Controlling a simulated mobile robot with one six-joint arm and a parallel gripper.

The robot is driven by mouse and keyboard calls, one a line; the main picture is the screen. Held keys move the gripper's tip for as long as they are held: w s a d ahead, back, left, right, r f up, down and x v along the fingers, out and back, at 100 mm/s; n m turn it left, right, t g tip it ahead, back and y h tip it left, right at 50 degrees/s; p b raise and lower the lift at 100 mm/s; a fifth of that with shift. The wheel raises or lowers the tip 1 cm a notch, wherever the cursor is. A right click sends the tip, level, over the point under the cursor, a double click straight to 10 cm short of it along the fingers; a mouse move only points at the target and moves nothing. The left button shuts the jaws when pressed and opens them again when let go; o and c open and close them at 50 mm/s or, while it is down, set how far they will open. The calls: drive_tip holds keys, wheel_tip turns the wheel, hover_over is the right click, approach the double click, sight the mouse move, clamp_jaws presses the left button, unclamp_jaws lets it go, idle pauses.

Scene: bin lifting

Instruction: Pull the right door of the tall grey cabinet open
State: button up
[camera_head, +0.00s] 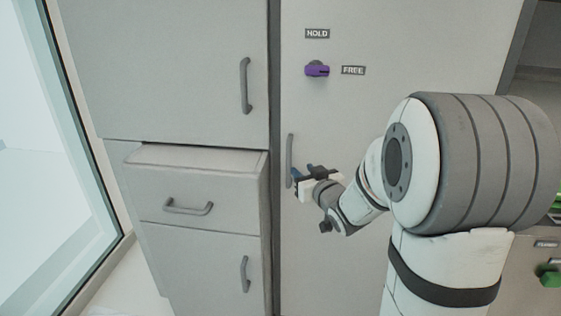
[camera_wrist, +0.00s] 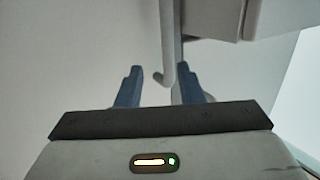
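The tall grey cabinet's right door (camera_head: 350,110) appears shut in the head view. Its vertical grey handle (camera_head: 290,155) is near the door's left edge. My gripper (camera_head: 295,177) is at the lower part of this handle. In the wrist view my gripper (camera_wrist: 158,88) has its two blue fingers apart. The handle's hooked end (camera_wrist: 161,78) shows between the fingertips, with gaps to both fingers. A purple knob (camera_head: 317,69) sits higher on the door, between HOLD and FREE labels, its pointer toward FREE.
To the left, an upper door (camera_head: 170,70) has its own handle. Below it a drawer (camera_head: 200,190) stands out slightly, above a lower door (camera_head: 205,265). A glass pane (camera_head: 35,150) is at far left. A green object (camera_head: 550,275) is at far right.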

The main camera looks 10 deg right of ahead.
sight(290, 159)
drive_tip(key=shift+n+t+y, duration=0.3)
drive_tip(key=shift+t+y, duration=0.2)
drive_tip(key=shift+y, duration=0.4)
drive_tip(key=x, duration=0.8)
drive_tip(key=shift+w+a, duration=0.25)
clamp_jaws()
